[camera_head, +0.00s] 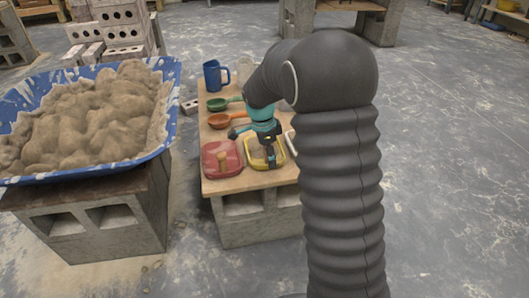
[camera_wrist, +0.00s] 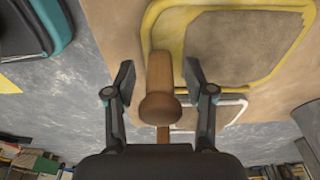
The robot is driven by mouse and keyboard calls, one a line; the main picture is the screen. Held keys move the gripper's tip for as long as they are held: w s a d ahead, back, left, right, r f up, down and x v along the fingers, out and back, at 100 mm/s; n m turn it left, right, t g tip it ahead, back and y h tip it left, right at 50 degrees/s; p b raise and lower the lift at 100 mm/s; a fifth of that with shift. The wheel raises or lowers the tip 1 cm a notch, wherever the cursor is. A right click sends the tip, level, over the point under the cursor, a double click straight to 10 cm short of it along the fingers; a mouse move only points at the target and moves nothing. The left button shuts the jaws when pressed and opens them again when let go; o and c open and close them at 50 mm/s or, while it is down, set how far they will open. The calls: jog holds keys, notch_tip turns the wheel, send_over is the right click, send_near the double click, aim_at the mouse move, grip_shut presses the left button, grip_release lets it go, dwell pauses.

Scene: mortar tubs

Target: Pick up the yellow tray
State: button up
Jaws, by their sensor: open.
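The yellow tray (camera_head: 252,160) lies on the wooden board at the near edge, partly hidden by my arm. In the wrist view the tray (camera_wrist: 240,45) shows a yellow rim around a grey-brown floor. A wooden handle (camera_wrist: 160,105) stands out at its left side; how it joins the tray is not clear. My gripper (camera_wrist: 160,78) is open, with one finger on each side of the handle and visible gaps to both. In the head view my gripper (camera_head: 269,152) is pointed down over the tray.
A red tray (camera_head: 215,169) with a wooden handle lies close at left. A white-rimmed item (camera_wrist: 238,108) is beside the tray. A blue mortar tub (camera_head: 165,130) stands left.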

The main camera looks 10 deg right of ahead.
jog(key=shift+f, duration=0.35)
grip_shut()
jog(key=shift+r, duration=0.15)
notch_tip(320, 180, up, 10)
jog(key=shift+f+p, duration=0.1)
jog(key=shift+p, duration=0.6)
